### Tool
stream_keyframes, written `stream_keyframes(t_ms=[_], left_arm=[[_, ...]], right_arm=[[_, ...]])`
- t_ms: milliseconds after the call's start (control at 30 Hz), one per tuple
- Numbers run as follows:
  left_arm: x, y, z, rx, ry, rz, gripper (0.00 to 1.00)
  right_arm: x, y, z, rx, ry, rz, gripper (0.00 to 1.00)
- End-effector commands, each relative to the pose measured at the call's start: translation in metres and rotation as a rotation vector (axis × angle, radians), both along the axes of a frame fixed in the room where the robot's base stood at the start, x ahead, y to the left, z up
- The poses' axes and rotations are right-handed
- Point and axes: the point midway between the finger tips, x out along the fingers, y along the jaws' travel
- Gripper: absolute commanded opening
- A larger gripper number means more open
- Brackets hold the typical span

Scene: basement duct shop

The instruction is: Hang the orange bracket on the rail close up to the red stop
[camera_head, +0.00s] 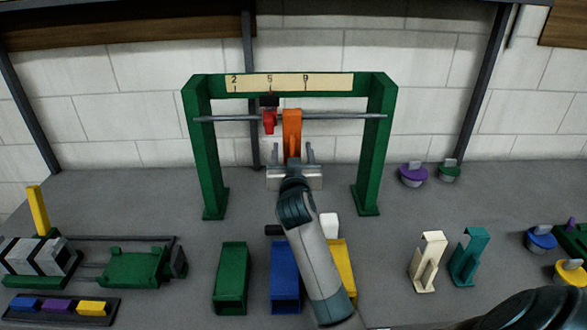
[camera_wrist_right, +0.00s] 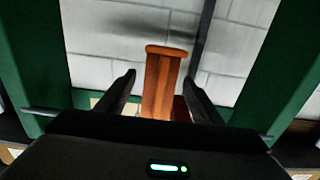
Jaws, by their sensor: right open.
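The orange bracket (camera_head: 292,126) hangs from the grey rail (camera_head: 345,116) of a green frame. The red stop (camera_head: 269,123) is on the rail just left of the bracket, with a narrow gap between them. My right gripper (camera_head: 293,152) is open at the bracket's lower part, one finger on each side. In the right wrist view the bracket (camera_wrist_right: 162,82) stands between the spread fingers, with clear space on both sides. A dark red part (camera_wrist_right: 181,108) shows partly behind it. My left gripper is not in view.
The green frame (camera_head: 207,150) has posts on both sides and a numbered scale (camera_head: 330,83) on top. Cream (camera_head: 428,262) and teal (camera_head: 469,257) brackets stand at right.

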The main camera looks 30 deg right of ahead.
Motion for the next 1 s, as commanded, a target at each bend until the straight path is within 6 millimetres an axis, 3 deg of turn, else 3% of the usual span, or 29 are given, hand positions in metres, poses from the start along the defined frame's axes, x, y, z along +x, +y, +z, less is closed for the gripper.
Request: stream_keyframes(t_ms=[267,800,1000], left_arm=[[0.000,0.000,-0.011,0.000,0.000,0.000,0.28],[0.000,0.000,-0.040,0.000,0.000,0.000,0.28],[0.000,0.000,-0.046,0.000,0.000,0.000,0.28]], right_arm=[[-0.024,0.015,-0.003,0.003,-0.002,0.001,0.61],[-0.114,0.071,-0.003,0.003,-0.003,0.002,0.61],[-0.137,0.084,-0.001,0.001,-0.002,0.001,0.61]])
